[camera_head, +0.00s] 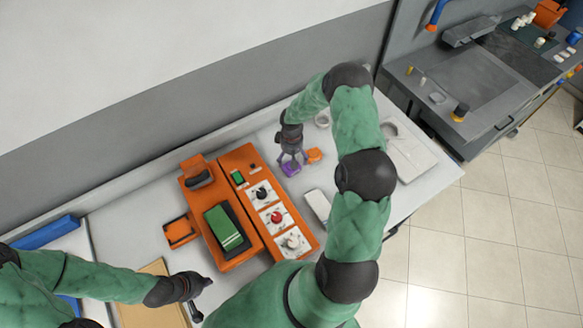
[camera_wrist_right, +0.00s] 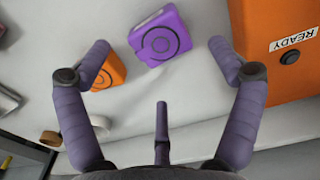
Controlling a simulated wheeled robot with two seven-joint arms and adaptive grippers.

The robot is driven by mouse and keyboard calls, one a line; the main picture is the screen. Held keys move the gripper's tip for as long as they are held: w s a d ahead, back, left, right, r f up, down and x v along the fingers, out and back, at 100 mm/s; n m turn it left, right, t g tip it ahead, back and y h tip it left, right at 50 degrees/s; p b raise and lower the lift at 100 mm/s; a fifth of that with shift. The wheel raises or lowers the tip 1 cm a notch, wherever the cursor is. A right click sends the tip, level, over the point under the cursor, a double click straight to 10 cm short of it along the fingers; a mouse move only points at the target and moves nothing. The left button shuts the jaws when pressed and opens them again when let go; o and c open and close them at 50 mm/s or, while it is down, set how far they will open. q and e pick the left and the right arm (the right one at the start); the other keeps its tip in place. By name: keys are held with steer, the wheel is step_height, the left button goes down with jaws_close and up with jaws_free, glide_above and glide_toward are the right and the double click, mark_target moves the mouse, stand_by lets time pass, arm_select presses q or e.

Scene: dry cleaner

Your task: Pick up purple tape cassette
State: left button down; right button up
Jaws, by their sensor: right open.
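The purple tape cassette (camera_head: 291,169) lies on the light counter, right of the orange unit in the head view. In the right wrist view the cassette (camera_wrist_right: 160,36) lies flat, slightly turned, at the top middle. My right gripper (camera_head: 292,157) is above it, and its fingers partly cover it in the head view. In the wrist view the right gripper (camera_wrist_right: 160,62) is open and empty, with its fingers spread either side of the cassette's line. My left gripper (camera_head: 205,283) is at the lower left, away from the cassette; its finger opening is too small to judge.
An orange cassette (camera_wrist_right: 108,73) lies close to the purple one, partly behind a right finger. The orange unit (camera_head: 245,160) with several knobs stands beside them. A white box (camera_head: 318,205) and a grey tray (camera_head: 408,150) are farther right.

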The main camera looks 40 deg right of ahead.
steer(key=shift+f+p, duration=0.45)
steer(key=shift+f, duration=2.05)
steer(key=shift+a, duration=0.1)
steer(key=c, duration=1.3)
